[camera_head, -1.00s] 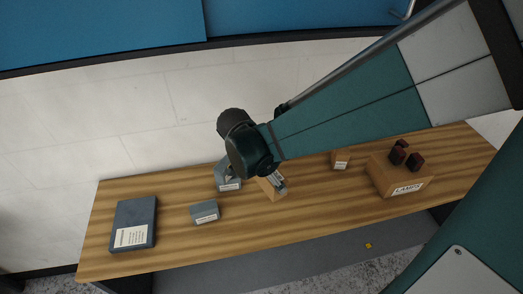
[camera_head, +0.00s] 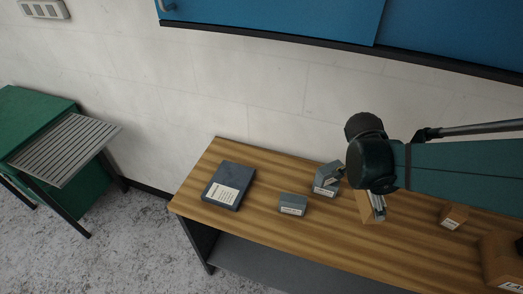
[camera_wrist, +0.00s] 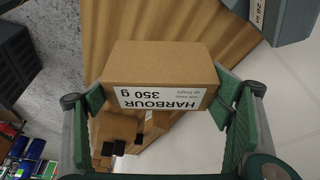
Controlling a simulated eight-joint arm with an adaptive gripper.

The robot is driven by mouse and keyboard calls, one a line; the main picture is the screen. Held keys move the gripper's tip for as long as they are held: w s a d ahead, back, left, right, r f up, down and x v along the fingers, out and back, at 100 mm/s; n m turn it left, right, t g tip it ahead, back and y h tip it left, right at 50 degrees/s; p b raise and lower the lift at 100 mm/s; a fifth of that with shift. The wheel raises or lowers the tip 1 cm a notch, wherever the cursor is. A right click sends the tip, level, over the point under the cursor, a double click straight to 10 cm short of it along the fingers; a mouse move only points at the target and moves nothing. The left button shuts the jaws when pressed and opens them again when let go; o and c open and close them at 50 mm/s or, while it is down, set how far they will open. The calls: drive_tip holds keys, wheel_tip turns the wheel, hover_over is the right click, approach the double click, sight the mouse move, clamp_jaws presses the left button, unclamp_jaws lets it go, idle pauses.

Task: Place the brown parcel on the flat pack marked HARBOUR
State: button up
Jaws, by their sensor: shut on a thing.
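The brown parcel (camera_wrist: 160,66) is a cardboard box whose label reads HARBOUR 350 g, upside down in the wrist view. My gripper (camera_wrist: 160,98) has its green-padded fingers shut on the parcel's two sides. In the head view my gripper (camera_head: 376,208) points down over the wooden bench, and the parcel (camera_head: 364,206) shows partly behind it. Its height above the bench is hard to tell. A flat blue-grey pack (camera_head: 229,184) with a white label lies at the bench's left end; its print is too small to read. Its top is bare.
Two grey boxes, a small one (camera_head: 292,204) and a taller one (camera_head: 327,181), stand between pack and gripper. A small brown box (camera_head: 453,216) and a larger one (camera_head: 502,262) are to the right. A green unit with a slatted rack (camera_head: 68,150) stands left of the bench (camera_head: 250,228).

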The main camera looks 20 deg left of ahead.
wheel_tip(320, 180, up, 6)
drive_tip(key=shift+r, duration=0.25)
drive_tip(key=w+a+n+t+y+p, duration=0.3)
drive_tip(key=a+n, duration=0.5)
drive_tip(key=a, duration=3.1)
drive_tip(key=s+a+n+b, duration=0.1)
drive_tip(key=s+a+n, duration=0.15)
drive_tip(key=a, duration=0.85)
drive_tip(key=shift+m+h, duration=0.3)
drive_tip(key=shift+m, duration=0.15)
drive_tip(key=shift+s+f, duration=0.15)
drive_tip(key=shift+f, duration=1.15)
drive_tip(key=shift+s+f, duration=0.15)
drive_tip(key=shift+f, duration=1.1)
drive_tip(key=shift+f+g, duration=0.1)
drive_tip(key=shift+g, duration=0.2)
drive_tip(key=shift+f, duration=2.8)
drive_tip(key=shift+f, duration=0.15)
